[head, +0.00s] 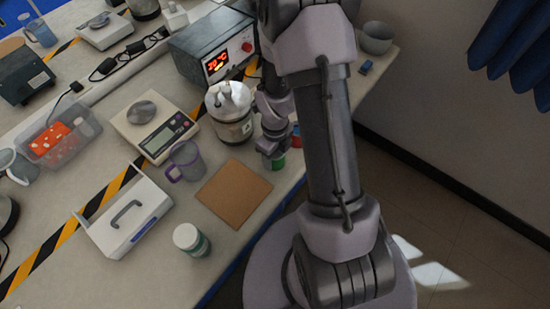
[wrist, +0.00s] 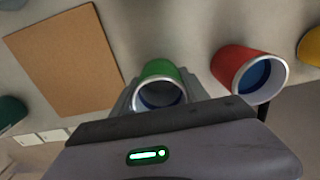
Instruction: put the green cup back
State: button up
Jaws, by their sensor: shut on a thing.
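The green cup (wrist: 160,72) is in the wrist view, between the fingers of my gripper (wrist: 158,97). It has a pale rim and a dark blue inside, and its mouth faces the wrist camera. My gripper is shut on it. In the head view a small part of the green cup (head: 278,165) shows below my gripper (head: 275,150), near the table's front edge. My arm hides much of that area. I cannot tell whether the cup touches the table.
A red cup (wrist: 245,72) stands just right of the green one. A yellow thing (wrist: 312,46) is at the right edge. A brown square mat (head: 234,193) lies to the left.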

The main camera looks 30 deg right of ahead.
jog(key=shift+w+f, duration=0.1)
jog(key=shift+f, duration=0.2)
jog(key=shift+f, duration=0.15)
jog(key=o, duration=1.6)
jog(key=shift+c, duration=0.2)
